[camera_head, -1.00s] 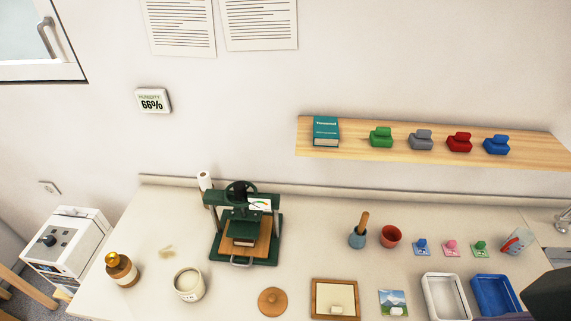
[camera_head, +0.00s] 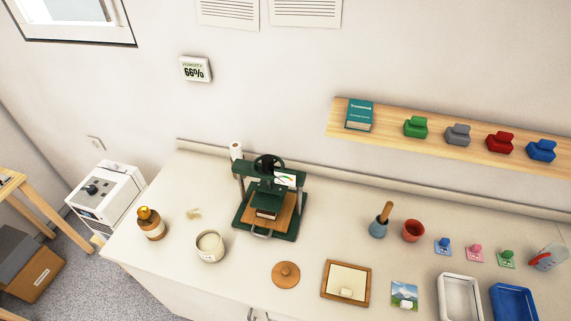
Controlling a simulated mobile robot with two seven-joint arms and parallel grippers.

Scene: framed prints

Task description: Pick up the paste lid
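The paste lid looks to be the round wooden disc with a small knob (camera_head: 286,275), lying flat on the counter in front of the green press. An open white pot (camera_head: 210,247) with pale contents stands to its left, with no lid on it. Neither of my grippers shows in the head view now.
Bare counter lies between the pot and the lid.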

